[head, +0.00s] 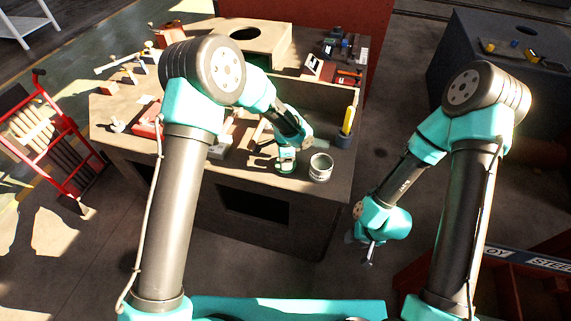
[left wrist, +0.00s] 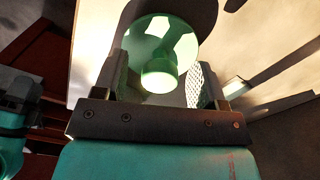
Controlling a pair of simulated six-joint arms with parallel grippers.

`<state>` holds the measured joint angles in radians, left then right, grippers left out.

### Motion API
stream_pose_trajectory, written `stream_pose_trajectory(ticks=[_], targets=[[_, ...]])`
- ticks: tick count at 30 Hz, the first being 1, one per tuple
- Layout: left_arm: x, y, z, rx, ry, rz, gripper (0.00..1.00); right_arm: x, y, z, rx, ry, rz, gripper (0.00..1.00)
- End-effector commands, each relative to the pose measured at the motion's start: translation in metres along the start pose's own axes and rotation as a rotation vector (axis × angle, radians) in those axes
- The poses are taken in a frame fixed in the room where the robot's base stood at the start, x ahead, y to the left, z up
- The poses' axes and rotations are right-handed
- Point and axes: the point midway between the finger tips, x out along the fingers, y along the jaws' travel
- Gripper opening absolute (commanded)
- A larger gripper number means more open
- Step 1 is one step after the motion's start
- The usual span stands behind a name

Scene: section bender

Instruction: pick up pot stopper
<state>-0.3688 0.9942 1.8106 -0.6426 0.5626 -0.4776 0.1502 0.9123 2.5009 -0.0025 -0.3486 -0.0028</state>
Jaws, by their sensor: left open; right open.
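In the left wrist view a green round piece with a wide disc and a narrower knob with a bright end (left wrist: 158,75), which looks like the pot stopper, stands between the fingers of my left gripper (left wrist: 165,82). The fingers are open on either side of the knob, with a gap visible at least on the right. In the head view my left gripper is low over the front of the workbench, and its fingertips and the stopper cannot be made out clearly there. My right gripper (head: 363,250) hangs open and empty off the bench's right side, over the floor.
A whitish can (head: 321,168) stands on the workbench (head: 235,172) just right of my left gripper. A dark cup with a yellow-handled tool (head: 346,128) is behind it. Red and grey pieces (head: 147,121) crowd the bench's left. A red rack (head: 50,140) stands left.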

Motion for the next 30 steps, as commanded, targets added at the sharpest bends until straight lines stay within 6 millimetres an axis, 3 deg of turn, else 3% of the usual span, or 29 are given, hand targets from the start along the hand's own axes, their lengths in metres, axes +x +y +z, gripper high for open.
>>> stream_pose_trajectory(ticks=[2, 20, 30], targets=[[-0.0001, 0.0000, -0.0001, 0.000, 0.000, 0.000, 0.63, 0.0000, 0.0000, 0.0000, 0.000, 0.000, 0.000, 0.48], [-0.0002, -0.0001, -0.0001, 0.000, 0.000, 0.000, 0.08, 0.0000, 0.0000, 0.0000, 0.000, 0.000, 0.000, 0.48], [-0.0075, -0.0004, -0.0003, 0.000, 0.000, -0.002, 0.08, 0.0000, 0.0000, 0.0000, 0.000, 0.000, 0.000, 0.48]])
